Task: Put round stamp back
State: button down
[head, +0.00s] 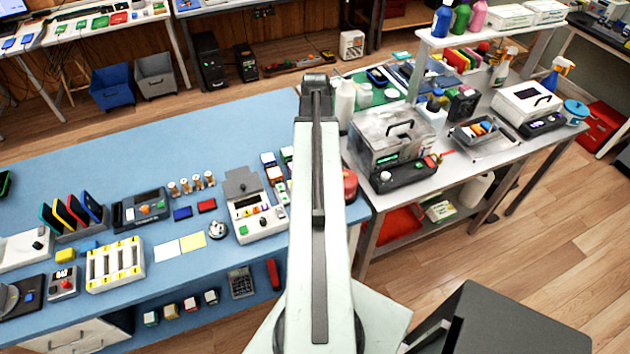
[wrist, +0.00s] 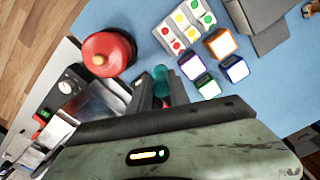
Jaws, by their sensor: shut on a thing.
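My gripper (wrist: 164,88) shows in the wrist view, its dark fingers shut on a small teal piece with a rounded end (wrist: 160,76), which seems to be the round stamp. A bit of red shows low between the fingers; most of the held piece is hidden. In the head view my own arm hides the gripper and the held piece.
A red round pot with a brass knob (wrist: 107,54) stands left of the gripper; it also shows in the head view (head: 350,186). A card with coloured dots (wrist: 186,28) lies beyond the blocks. A grey-lidded device (head: 258,217) stands left of my arm.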

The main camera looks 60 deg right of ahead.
notch_tip(320, 180, down, 10)
jog(key=b, duration=0.8)
jog(key=shift+r+b, duration=0.15)
jog(key=shift+b, duration=0.15)
jog(key=shift+r, duration=0.2)
jog(key=shift+f, duration=0.15)
jog(key=c, duration=1.2)
grip_release()
jog(key=shift+c, duration=0.2)
notch_tip(320, 180, up, 13)
jog(key=p, duration=1.2)
jog(key=shift+f+p, duration=0.2)
jog(key=shift+p, duration=0.1)
jog(key=shift+f, duration=0.1)
